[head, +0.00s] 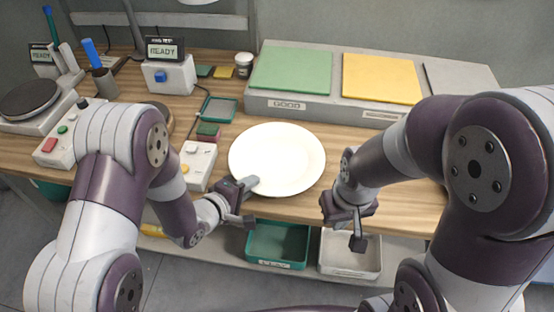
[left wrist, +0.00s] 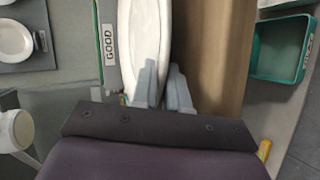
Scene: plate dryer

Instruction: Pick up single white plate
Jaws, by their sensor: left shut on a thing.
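The white plate (head: 277,160) is round and lies face up over the wooden bench, close to its front edge. My left gripper (head: 248,186) is shut on the plate's front-left rim. In the left wrist view the plate (left wrist: 145,40) shows edge-on, with its rim at the gripper's fingers (left wrist: 163,88). I cannot tell whether the plate is clear of the bench top. My right gripper (head: 345,228) is open and empty, in front of the bench edge and to the right of the plate.
Behind the plate stands a grey block with a green pad (head: 291,69), a yellow pad (head: 381,78) and a "GOOD" label. A button box (head: 197,163) is left of the plate. A green bin (head: 277,243) and a pale bin (head: 350,255) sit below the bench front.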

